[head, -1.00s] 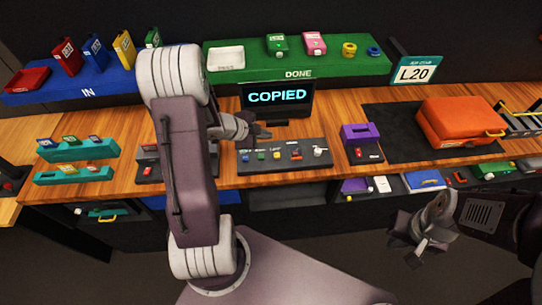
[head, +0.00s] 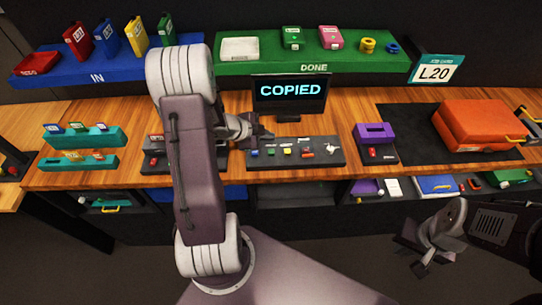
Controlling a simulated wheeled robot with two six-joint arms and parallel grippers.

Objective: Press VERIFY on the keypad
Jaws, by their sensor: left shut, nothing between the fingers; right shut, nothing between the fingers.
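A dark control panel (head: 338,158) with a row of coloured buttons lies on the wooden bench below the monitor. The labels are too small to read, so I cannot tell which is VERIFY. The monitor (head: 290,91) reads COPIED. My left gripper (head: 267,137) is shut and empty, over the panel's left back part; contact cannot be told. My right gripper (head: 412,256) is shut and empty, low in front of the bench.
My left arm hides part of a dark unit (head: 154,160) left of the panel. A purple block device (head: 375,132) and an orange case (head: 480,125) stand to the right. Teal racks (head: 80,140) are at the left. Blue IN and green DONE (head: 270,66) shelves run behind.

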